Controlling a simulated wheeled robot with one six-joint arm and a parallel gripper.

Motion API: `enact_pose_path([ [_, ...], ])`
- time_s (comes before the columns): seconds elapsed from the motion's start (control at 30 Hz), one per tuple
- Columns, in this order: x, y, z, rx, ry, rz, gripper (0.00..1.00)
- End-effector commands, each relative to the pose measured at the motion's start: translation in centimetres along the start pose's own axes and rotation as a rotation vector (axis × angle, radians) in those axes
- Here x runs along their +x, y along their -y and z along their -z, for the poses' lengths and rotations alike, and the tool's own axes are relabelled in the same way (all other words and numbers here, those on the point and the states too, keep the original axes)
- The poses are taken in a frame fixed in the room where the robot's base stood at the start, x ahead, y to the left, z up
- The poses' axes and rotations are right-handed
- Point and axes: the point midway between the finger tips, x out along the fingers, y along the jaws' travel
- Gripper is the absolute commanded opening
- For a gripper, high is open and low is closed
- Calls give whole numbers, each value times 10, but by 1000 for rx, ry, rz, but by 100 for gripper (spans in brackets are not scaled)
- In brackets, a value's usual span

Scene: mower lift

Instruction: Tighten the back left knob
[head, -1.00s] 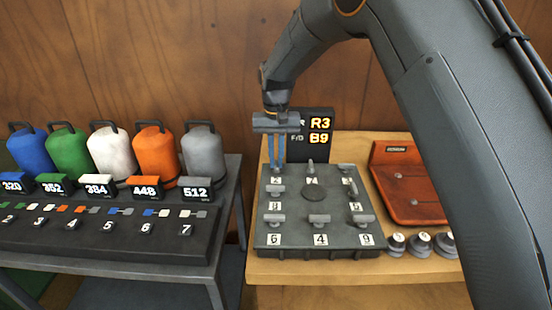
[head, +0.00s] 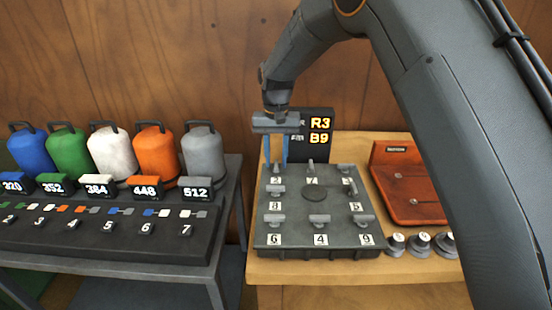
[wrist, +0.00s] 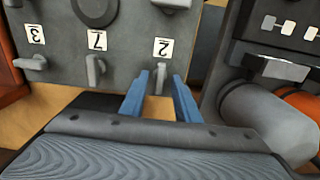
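The dark knob panel (head: 290,247) sits on the wooden bench, with several small grey T-shaped knobs beside white number labels. The back left knob (head: 276,169) is by the label 2; it also shows in the wrist view (wrist: 160,79), partly between the fingers. My gripper (head: 276,162) points down over it, with its two blue fingers spread apart. In the wrist view the fingertips (wrist: 160,74) stand one on each side of this knob, with a gap showing; I cannot tell whether either touches it.
A dark display (head: 316,134) behind the panel reads R3 and B9. A red-brown tray (head: 412,200) and several round grey weights (head: 420,244) lie right of the panel. Coloured canisters (head: 155,152) stand on the left table. My arm covers the right side.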

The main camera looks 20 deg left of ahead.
Motion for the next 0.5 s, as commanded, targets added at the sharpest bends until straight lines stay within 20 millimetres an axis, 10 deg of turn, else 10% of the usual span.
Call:
enact_pose_path([
  [0.5,-51,0,1,-1,-3,1,29],
])
